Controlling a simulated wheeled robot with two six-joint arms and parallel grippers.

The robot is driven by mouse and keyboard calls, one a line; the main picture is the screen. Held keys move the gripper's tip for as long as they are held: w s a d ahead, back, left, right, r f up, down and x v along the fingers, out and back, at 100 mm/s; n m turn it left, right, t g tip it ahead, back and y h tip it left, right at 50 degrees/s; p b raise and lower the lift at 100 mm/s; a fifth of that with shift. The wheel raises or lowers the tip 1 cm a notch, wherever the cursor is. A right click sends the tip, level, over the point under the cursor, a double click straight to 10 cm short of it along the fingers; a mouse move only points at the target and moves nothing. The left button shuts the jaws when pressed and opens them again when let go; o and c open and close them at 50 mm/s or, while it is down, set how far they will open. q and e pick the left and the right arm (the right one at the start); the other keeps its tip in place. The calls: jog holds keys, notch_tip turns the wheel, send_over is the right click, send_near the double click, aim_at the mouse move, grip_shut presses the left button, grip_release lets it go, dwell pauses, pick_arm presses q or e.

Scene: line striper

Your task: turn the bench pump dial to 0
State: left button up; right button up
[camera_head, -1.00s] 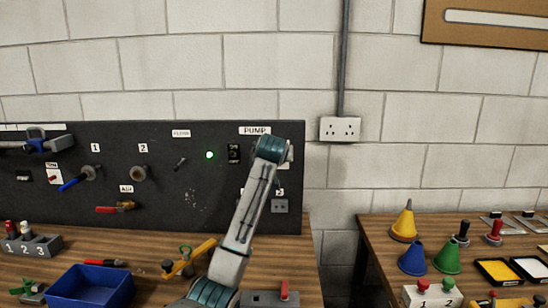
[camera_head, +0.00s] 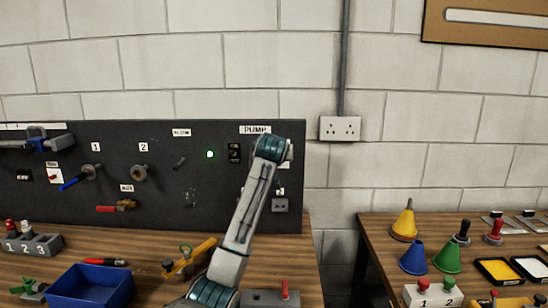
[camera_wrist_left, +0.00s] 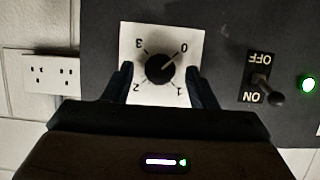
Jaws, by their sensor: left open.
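The bench pump dial (camera_wrist_left: 159,69) is a round black knob on a white plate (camera_wrist_left: 140,31) marked 0 to 3, seen upside down in the left wrist view. Its light pointer line aims up and right at the 0. My left gripper (camera_wrist_left: 160,72) is open, with one dark finger on each side of the knob and gaps between them and it. In the head view my left arm (camera_head: 252,205) reaches up to the panel below the PUMP label (camera_head: 255,130) and hides the dial and the fingers. My right gripper is not in view.
Beside the dial on the dark panel (camera_head: 60,215) are an ON/OFF toggle switch (camera_wrist_left: 266,88) and a lit green lamp (camera_wrist_left: 308,83). A wall socket (camera_head: 340,129) is to the panel's right. A blue bin (camera_head: 90,288) stands on the bench below.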

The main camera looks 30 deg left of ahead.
pick_arm(q)
jog(key=b+v, duration=0.2)
jog(key=v, duration=0.8)
jog(key=shift+s, duration=0.2)
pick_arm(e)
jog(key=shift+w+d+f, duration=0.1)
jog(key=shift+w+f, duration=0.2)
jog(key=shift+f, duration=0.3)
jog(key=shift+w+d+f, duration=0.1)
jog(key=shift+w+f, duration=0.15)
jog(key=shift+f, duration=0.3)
pick_arm(q)
jog(key=shift+d, duration=0.1)
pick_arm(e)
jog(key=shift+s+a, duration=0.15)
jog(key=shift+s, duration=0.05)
